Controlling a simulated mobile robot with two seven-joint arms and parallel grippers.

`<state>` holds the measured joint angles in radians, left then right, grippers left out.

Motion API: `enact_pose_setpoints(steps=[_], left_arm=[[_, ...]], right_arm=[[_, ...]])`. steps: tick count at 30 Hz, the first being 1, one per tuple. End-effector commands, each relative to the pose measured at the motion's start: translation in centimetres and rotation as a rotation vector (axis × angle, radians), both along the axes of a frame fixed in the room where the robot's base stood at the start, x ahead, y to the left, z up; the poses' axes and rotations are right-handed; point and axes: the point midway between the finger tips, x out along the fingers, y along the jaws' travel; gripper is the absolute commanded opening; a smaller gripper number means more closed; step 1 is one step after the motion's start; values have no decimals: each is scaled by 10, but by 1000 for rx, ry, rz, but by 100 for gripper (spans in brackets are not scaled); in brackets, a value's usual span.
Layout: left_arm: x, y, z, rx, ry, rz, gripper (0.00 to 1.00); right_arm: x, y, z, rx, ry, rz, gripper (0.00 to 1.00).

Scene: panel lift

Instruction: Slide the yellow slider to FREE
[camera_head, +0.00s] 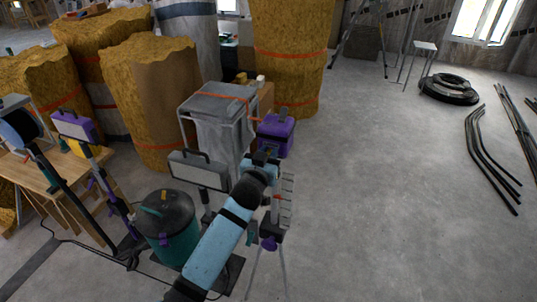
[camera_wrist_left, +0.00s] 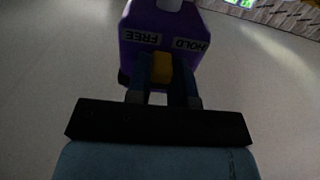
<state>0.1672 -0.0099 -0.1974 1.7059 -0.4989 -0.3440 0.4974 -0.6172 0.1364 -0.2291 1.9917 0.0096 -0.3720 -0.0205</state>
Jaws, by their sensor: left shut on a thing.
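In the left wrist view a purple housing (camera_wrist_left: 150,25) carries two white labels that appear upside down, FREE (camera_wrist_left: 141,38) on the left and HOLD (camera_wrist_left: 190,45) on the right. The yellow slider (camera_wrist_left: 161,66) shows between the fingers of my left gripper (camera_wrist_left: 162,76), below the gap between the labels. The gripper is shut on the slider; the fingers hide its sides. In the head view my left gripper (camera_head: 264,157) is small and dark at the end of my blue arm. The slider cannot be made out there. My right gripper is not in view.
A purple case (camera_head: 276,136) shows just beyond the gripper. A tripod stand (camera_head: 286,210) is beside my arm. A work lamp (camera_head: 198,171) and a green canister (camera_head: 168,225) stand to the left, insulation rolls (camera_head: 150,95) behind.

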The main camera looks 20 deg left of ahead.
Motion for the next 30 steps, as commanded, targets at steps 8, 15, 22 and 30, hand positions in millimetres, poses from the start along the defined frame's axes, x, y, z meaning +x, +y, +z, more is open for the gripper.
enact_pose_setpoints(steps=[8, 15, 22, 30], left_arm=[[-1, -22, -1, -5, 0, -1, 0], [-1, -26, 0, -1, 0, -2, 0], [-1, -25, 0, -1, 0, -2, 47], [-1, -24, 0, 0, 0, -1, 47]], right_arm=[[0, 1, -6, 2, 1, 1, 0], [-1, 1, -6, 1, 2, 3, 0], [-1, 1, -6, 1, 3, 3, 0], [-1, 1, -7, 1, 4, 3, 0]])
